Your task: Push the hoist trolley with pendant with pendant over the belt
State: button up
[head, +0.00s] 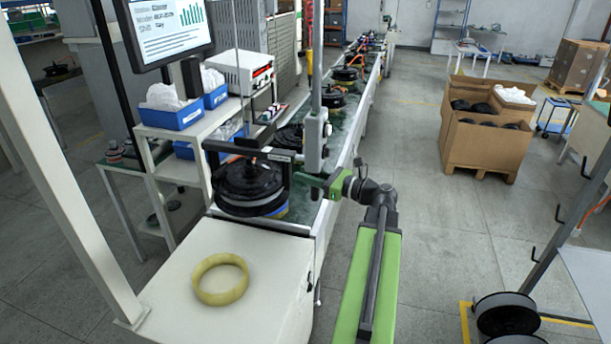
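The hoist pendant (316,132) is a pale grey upright body hanging from a vertical rod left of my arm. A black bracket (250,152) extends left from beside it, with arms hanging around a black hub motor (246,184). The green belt (352,108) runs away from me behind the pendant; the motor is at its near end. My gripper (312,181) is green and points left, just below the pendant and close to its lower end. I cannot tell whether it touches. Its fingers are too small to show open or shut. The trolley overhead is out of view.
A white table end (225,305) with a yellow ring (220,279) is at the near left. A shelf with blue bins (172,117) and a monitor (165,28) stand left of the belt. Cardboard boxes (487,145) stand at the right. The floor between is clear.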

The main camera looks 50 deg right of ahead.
grip_shut()
dwell(0.9)
jog(key=w+d, duration=0.6)
jog(key=d, duration=0.6)
jog(key=shift+w+r, duration=0.1)
jog(key=o, duration=0.8)
grip_release()
jog(key=shift+d, duration=0.15)
jog(key=shift+c, duration=0.2)
